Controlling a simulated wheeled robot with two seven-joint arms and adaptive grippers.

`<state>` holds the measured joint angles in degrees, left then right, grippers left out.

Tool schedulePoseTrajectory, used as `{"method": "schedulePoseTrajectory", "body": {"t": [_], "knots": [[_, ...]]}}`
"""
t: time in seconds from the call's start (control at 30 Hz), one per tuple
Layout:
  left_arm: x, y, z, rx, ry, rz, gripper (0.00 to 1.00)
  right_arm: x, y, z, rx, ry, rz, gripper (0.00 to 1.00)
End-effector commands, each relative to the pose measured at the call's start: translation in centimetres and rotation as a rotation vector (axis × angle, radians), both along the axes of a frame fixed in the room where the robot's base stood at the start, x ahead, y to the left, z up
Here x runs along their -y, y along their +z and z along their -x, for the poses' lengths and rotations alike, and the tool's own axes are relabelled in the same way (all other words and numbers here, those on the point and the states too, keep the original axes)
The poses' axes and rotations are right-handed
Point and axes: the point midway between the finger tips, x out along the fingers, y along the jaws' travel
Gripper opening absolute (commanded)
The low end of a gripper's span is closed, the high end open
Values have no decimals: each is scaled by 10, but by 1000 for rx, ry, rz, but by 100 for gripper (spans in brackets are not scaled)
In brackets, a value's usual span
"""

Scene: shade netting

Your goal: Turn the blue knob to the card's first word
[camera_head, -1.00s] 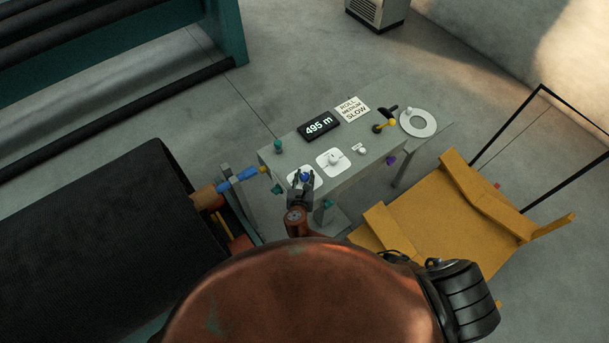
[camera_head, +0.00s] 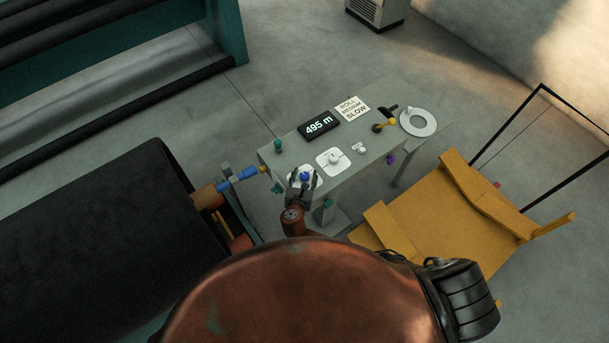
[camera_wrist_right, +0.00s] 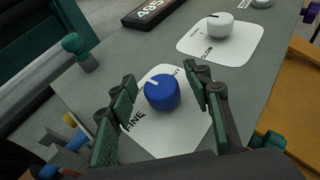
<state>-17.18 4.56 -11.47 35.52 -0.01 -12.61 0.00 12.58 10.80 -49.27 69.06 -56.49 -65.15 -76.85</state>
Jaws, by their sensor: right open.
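The blue knob (camera_wrist_right: 161,93) sits on a white label plate (camera_wrist_right: 172,132) on the grey control panel; it also shows in the head view (camera_head: 306,177). A white pointer line on its top points to the upper left in the wrist view. Of the plate's words, "FINE" is readable; the rest is partly hidden. My right gripper (camera_wrist_right: 164,88) is open, with a finger on each side of the knob and gaps between. The card (camera_head: 352,108) reads "ROLL", "MEDIUM", "SLOW". My left gripper is not in view.
A white knob (camera_head: 333,158) is beside the blue one. A black roll (camera_head: 90,235) lies left, a yellow cart (camera_head: 440,220) right.

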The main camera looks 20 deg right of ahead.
Motion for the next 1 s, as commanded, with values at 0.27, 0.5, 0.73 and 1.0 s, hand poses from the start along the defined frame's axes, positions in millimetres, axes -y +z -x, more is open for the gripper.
{"method": "schedulePoseTrajectory", "body": {"t": [0.27, 0.5, 0.73, 1.0], "knots": [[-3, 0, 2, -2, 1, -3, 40, -2, 1, 5, -1, 1, -1, 45], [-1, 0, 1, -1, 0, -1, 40, -18, 16, 38, -2, 1, -4, 45], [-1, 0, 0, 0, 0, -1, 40, -36, 34, 77, -2, 0, -3, 45], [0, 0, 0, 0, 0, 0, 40, -47, 45, 99, 0, 1, 0, 45]]}}
